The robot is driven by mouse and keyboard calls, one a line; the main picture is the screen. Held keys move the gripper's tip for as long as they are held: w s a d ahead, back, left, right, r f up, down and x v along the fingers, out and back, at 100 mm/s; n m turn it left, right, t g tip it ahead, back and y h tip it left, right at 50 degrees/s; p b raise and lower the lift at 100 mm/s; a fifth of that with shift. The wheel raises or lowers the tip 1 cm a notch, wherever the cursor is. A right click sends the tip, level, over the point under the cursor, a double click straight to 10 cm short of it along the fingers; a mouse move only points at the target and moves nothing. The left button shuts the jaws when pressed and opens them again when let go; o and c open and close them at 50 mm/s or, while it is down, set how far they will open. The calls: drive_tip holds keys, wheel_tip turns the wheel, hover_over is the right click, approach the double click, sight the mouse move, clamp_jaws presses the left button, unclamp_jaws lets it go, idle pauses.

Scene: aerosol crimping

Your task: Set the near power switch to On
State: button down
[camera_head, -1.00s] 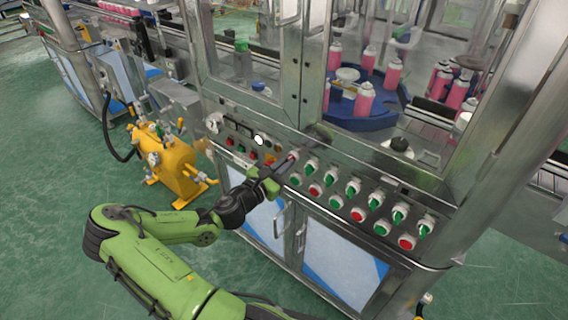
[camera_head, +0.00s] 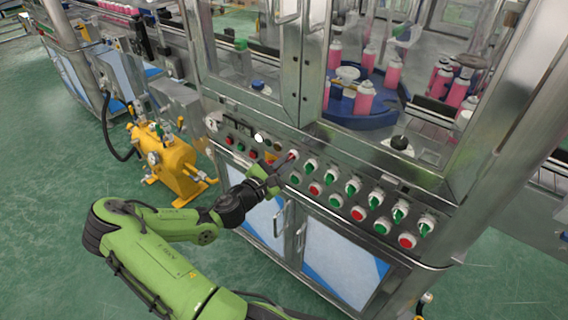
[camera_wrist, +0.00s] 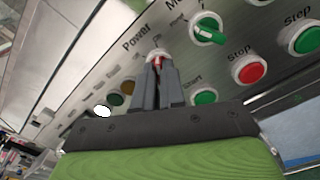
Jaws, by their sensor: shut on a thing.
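The near power switch (camera_wrist: 158,54) is a red and white knob under the "Power" label on the sloped steel control panel. In the wrist view my gripper (camera_wrist: 158,68) is shut on this knob, its two dark fingers on either side of it. The fingers hide much of the knob, so I cannot read its setting. In the head view my gripper (camera_head: 283,163) reaches the panel from the lower left, at the left end of the row of green knobs.
A green selector knob (camera_wrist: 208,29) is close to the right of my fingers. A green Start button (camera_wrist: 204,96) and a red Stop button (camera_wrist: 250,69) are also near. A yellow machine (camera_head: 165,160) stands on the floor at the left.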

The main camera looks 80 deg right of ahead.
drive_tip(key=shift+f, duration=0.1)
drive_tip(key=c, duration=1.2)
unclamp_jaws()
drive_tip(key=p+v, duration=0.2)
drive_tip(key=v, duration=1.3)
drive_tip(key=shift+w+a, duration=0.25)
drive_tip(key=shift+a, duration=0.1)
